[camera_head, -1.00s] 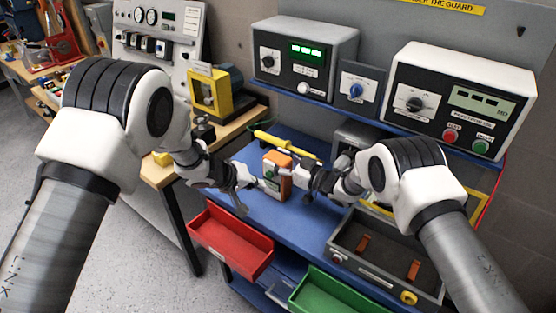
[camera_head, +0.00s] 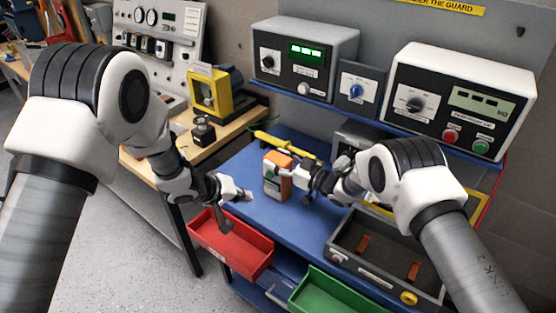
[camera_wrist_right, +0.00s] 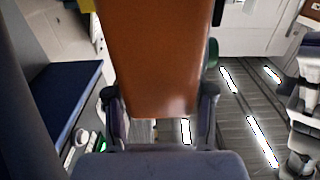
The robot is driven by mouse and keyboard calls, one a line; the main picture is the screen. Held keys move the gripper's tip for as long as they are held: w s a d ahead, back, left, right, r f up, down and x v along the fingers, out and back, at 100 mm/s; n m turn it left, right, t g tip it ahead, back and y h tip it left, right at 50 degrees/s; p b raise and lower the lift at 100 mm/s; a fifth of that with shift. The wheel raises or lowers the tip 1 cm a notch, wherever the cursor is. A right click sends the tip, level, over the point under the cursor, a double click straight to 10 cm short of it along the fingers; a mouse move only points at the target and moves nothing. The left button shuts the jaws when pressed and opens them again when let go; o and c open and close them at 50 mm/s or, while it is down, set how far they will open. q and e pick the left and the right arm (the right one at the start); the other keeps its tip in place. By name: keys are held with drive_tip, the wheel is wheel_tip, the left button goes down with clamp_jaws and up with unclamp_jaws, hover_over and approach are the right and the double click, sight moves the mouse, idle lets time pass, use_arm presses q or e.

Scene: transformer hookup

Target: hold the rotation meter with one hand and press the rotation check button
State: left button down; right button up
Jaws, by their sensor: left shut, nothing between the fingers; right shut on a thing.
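The rotation meter (camera_head: 271,182) is a small orange handheld unit with a grey face, standing upright above the blue bench. A green spot, likely its button, shows on its face. My right gripper (camera_head: 290,178) is shut on the meter from its right side. In the right wrist view the meter's orange back (camera_wrist_right: 155,60) fills the middle, between the fingers of my right gripper (camera_wrist_right: 160,118). My left gripper (camera_head: 236,209) is shut and empty, lower left of the meter and apart from it, over the bench edge near the red bin.
A red bin (camera_head: 226,262) and a green bin (camera_head: 335,296) hang at the bench front. A grey tray (camera_head: 340,225) with orange pieces sits at the right. A yellow tool (camera_head: 285,145) lies behind the meter. The blue bench top (camera_head: 300,220) is clear in the middle.

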drive_tip(key=o, duration=1.5)
